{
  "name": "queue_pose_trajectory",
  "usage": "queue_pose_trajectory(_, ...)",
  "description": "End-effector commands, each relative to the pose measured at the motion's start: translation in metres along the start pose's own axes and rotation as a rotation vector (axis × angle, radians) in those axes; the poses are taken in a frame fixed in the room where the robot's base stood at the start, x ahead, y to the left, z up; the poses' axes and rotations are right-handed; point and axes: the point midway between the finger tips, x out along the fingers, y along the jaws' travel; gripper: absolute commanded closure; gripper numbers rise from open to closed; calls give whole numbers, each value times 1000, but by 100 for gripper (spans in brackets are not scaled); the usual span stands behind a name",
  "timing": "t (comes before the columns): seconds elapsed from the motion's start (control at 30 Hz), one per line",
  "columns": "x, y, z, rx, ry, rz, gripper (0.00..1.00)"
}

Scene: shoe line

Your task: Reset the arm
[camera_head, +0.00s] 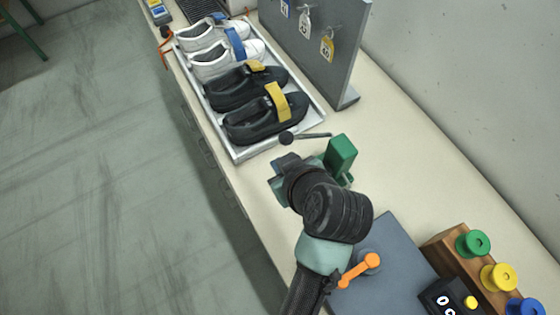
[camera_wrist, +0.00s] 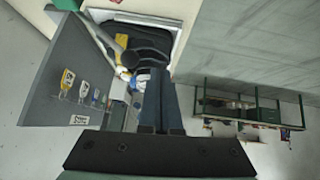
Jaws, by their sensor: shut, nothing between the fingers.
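My arm reaches up from the bottom of the head view, bent at a dark joint over the bench. My gripper shows in the wrist view (camera_wrist: 160,78), its two dark fingers side by side with no gap and nothing held. In the head view the arm's end is beside a green block (camera_head: 341,153), and the fingertips cannot be made out.
A metal tray (camera_head: 240,155) holds white and black shoes with blue and yellow straps. A ball-ended lever (camera_head: 287,138) is near its front end. A grey panel (camera_head: 325,60) with hanging tags stands behind. A blue-grey mat (camera_head: 395,270), an orange handle (camera_head: 360,268) and a spool rack (camera_head: 450,250) are lower right.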

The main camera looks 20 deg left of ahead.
Motion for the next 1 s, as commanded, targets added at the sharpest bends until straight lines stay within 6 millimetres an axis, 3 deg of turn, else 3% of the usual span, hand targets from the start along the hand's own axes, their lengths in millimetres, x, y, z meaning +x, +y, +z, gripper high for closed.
queue_pose_trajectory(0.4,0,1,-1,0,1,2,100)
queue_pose_trajectory(0.47,-2,8,-7,4,16,29,100)
queue_pose_trajectory(0.57,-14,34,-33,23,81,131,100)
queue_pose_trajectory(0.67,-42,75,-76,56,202,293,100)
queue_pose_trajectory(0.77,-87,114,-125,95,367,467,100)
queue_pose_trajectory(0.9,-169,149,-188,134,633,678,100)
queue_pose_trajectory(1.0,-236,158,-224,148,843,799,100)
